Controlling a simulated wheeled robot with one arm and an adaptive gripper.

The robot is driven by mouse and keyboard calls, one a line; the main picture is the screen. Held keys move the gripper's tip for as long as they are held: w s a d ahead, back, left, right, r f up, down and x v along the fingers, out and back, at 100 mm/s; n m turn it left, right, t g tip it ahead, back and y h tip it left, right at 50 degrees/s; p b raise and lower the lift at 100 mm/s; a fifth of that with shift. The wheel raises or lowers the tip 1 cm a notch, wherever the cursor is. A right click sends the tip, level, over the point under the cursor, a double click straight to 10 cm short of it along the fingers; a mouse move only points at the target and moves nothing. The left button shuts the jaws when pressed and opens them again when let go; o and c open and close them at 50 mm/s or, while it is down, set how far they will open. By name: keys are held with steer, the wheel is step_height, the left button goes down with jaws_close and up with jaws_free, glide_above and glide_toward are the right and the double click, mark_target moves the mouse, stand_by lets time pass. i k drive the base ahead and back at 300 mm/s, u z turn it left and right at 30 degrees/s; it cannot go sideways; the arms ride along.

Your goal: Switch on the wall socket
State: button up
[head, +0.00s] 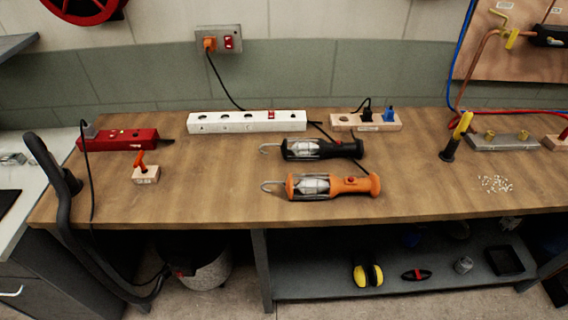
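The wall socket (234,33) is a grey metal plate on the wall above the back of the bench, left of the middle in the head view. An orange plug (209,43) sits in its left side. A red rocker switch (229,42) is on its right side; it is too small to tell which way it is tipped. A black cord runs from the plug down to a white power strip (260,126) on the bench. My gripper is not in view.
An orange lamp (345,186) and a black lamp (335,149) lie mid-bench. A red power strip (125,139) lies left, a wooden socket block (385,126) right. A dark hose (64,215) rises at the left edge. The wall around the socket is clear.

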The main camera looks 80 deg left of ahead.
mark_target(228, 39)
steer(key=u, duration=2.5)
